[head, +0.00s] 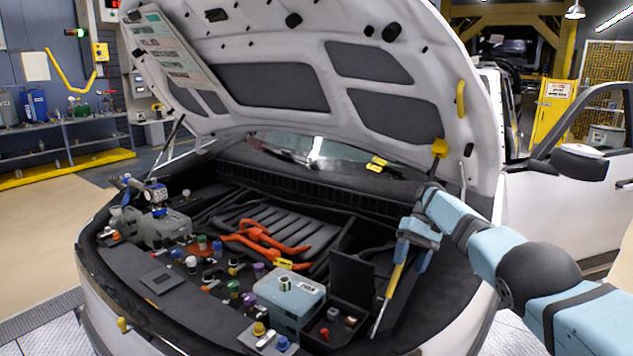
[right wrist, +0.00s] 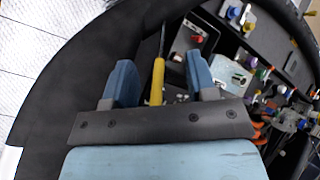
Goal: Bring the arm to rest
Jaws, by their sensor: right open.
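My right arm (head: 500,255) reaches in from the right over the engine bay. My right gripper (head: 411,260) points down at the bay's right side, with its blue fingers apart. A tool with a yellow handle and a thin metal shaft (head: 394,280) stands tilted between the fingers. In the right wrist view, the yellow handle (right wrist: 157,82) shows between the two open fingers, with a visible gap on each side. The tool's tip is near an open black box (head: 347,318). My left gripper is in neither view.
The raised hood (head: 290,75) hangs over the engine bay. A light-blue tank (head: 285,305) and several coloured caps crowd the bay's front. A grey reservoir with a gauge (head: 157,195) stands at left. The open car door (head: 590,140) is beyond my right arm.

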